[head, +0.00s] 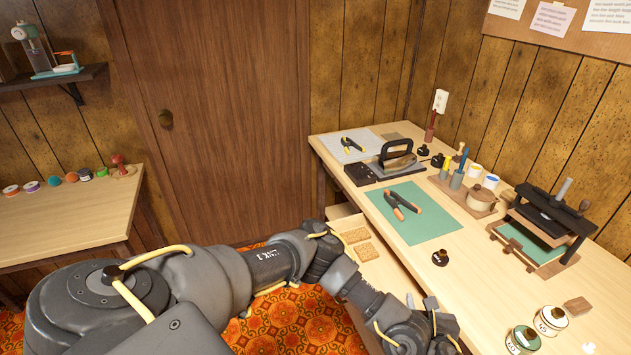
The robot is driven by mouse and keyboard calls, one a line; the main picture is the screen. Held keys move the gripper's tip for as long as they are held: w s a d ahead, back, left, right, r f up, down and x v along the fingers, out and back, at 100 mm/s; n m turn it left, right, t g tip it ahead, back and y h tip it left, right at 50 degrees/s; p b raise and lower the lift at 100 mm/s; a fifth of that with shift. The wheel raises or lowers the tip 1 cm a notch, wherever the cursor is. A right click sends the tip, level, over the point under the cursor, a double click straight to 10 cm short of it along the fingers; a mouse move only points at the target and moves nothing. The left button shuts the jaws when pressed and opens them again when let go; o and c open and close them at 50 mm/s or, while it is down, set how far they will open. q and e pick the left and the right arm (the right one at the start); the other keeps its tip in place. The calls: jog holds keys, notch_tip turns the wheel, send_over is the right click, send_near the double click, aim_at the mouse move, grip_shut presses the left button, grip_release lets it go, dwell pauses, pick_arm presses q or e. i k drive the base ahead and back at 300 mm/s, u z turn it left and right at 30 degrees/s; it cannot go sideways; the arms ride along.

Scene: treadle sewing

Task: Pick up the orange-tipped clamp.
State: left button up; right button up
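The orange-tipped clamp (402,203) is dark with an orange end and lies on the green mat (420,231) on the right-hand workbench. A second dark clamp (353,145) with yellow tips lies on a pale sheet farther back on the same bench. My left arm comes in from the lower left and bends across the bench's front edge. My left gripper (440,340) is at the bottom edge of the head view, nearer than the mat and apart from the clamp. Its fingers are not clear enough to tell open from shut. My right gripper is not in view.
Behind the mat stands a black-handled tool (397,156). To the right are a small pot (482,196), a black press (548,222) and jars (522,340). A dark bottle (440,256) stands near the mat. An open drawer (352,232) juts out below the bench front.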

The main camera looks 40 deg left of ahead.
aim_at(393, 203)
jog(key=u, duration=0.45)
jog(key=i, duration=1)
